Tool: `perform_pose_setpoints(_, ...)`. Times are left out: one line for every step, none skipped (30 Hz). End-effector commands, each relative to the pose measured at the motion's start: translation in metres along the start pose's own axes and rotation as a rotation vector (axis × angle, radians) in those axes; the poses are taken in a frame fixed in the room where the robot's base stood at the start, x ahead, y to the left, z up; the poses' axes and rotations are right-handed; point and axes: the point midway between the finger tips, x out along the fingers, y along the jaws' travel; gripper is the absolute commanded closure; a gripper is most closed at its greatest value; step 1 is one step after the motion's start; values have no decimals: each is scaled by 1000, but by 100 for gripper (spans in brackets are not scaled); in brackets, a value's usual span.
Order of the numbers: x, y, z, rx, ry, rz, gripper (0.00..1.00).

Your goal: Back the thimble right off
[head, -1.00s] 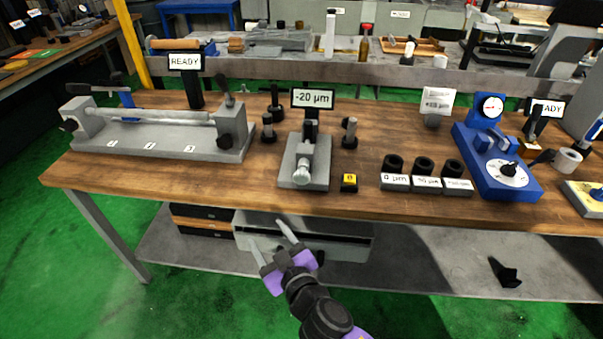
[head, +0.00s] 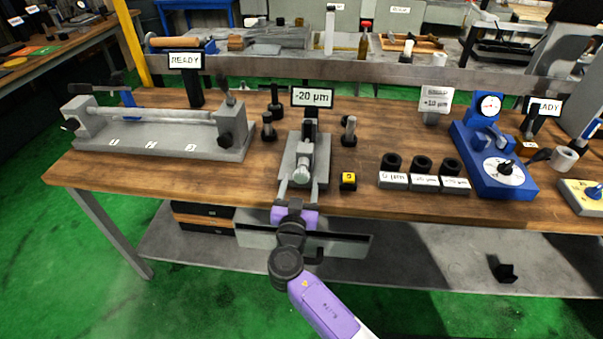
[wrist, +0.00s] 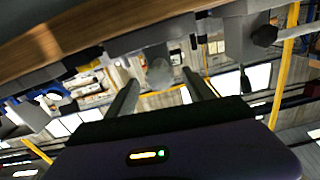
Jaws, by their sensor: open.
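The thimble (head: 301,174) is the silvery round end of the micrometer fixture (head: 318,160), which stands on the bench under a display (head: 312,97) reading "-20 µm". My gripper (head: 299,184) is open at the front of the fixture, its fingers pointing toward the thimble. In the head view the fingertips appear on either side of the thimble's front end; I cannot tell whether they touch it. In the wrist view, a grey round end (wrist: 159,72) that looks like the thimble shows between and beyond the two fingers (wrist: 160,88).
A yellow-topped block (head: 348,181) stands close right of the fixture. Dark posts (head: 268,129) stand to its left. Labelled ring gauges (head: 421,172) and a blue dial gauge (head: 497,160) are further right. A long grey fixture (head: 160,135) is at left.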

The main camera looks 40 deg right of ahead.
Motion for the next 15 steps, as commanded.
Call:
perform_pose_setpoints(9, 0, -2, 1, -1, 3, 39)
perform_pose_setpoints(13, 1, -2, 1, -1, 3, 39)
perform_pose_setpoints(18, 0, -2, -1, -1, 2, 39)
perform_pose_setpoints(21, 0, -2, -1, 0, 2, 39)
perform_pose_setpoints(24, 0, -1, -1, -1, 2, 39)
perform_pose_setpoints(28, 0, -1, 0, -1, 1, 39)
perform_pose_setpoints(30, 0, -1, 0, -1, 1, 39)
perform_pose_setpoints(32, 0, 0, 0, -1, 1, 39)
perform_pose_setpoints(34, 0, 0, -1, -1, 1, 39)
perform_pose_setpoints(34, 0, 0, -1, -1, 1, 39)
perform_pose_setpoints(35, 0, 0, -1, -1, 0, 39)
perform_pose_setpoints(36, 0, 0, -1, -1, 0, 39)
perform_pose_setpoints(36, 0, 0, -1, -1, 0, 39)
perform_pose_setpoints(36, 0, 0, -1, -1, 0, 39)
perform_pose_setpoints(36, 0, 0, -1, -1, -1, 39)
